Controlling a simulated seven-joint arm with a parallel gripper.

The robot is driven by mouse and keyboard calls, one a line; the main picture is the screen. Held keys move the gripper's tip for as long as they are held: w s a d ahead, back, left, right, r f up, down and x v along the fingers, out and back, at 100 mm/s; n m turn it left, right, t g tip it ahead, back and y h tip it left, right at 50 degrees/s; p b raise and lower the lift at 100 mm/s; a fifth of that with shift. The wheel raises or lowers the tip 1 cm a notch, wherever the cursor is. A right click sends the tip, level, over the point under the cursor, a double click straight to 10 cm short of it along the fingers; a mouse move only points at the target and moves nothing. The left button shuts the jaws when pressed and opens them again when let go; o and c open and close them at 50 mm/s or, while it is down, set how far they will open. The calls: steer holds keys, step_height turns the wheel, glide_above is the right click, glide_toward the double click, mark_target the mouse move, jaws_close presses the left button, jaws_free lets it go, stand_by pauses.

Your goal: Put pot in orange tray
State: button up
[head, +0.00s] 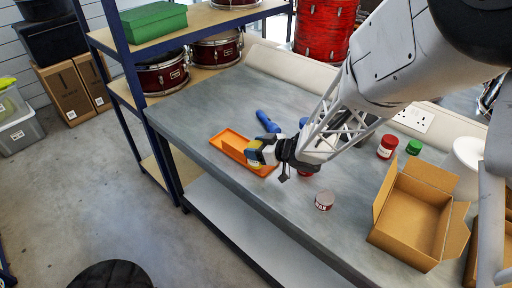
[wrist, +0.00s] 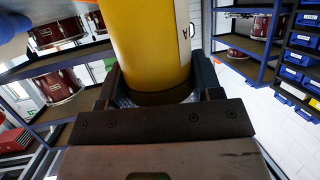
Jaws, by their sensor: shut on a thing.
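My gripper (head: 264,152) is shut on a yellow pot, which shows large between both fingers in the wrist view (wrist: 150,45). The pot is a yellow cylinder with a dark band at its gripper end. In the head view the yellow pot (head: 256,165) is small and partly covered by the fingers. The orange tray (head: 229,137) lies on the grey bench near its left front edge. The pot and fingers overlap the right end of the tray in the picture. I cannot tell whether the pot touches the tray.
A blue tool (head: 267,122) lies behind the tray. Shelves with drums (head: 163,76) are at the left.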

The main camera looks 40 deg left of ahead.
steer(key=shift+f, duration=0.5)
steer(key=o, duration=1.1)
steer(key=shift+c, duration=0.2)
steer(key=shift+r, duration=0.45)
steer(key=shift+d+r, duration=0.15)
steer(key=shift+d, duration=0.15)
steer(key=v, duration=1.1)
steer(key=shift+d, duration=0.15)
steer(key=shift+w+r, duration=0.15)
steer(key=shift+w, duration=0.05)
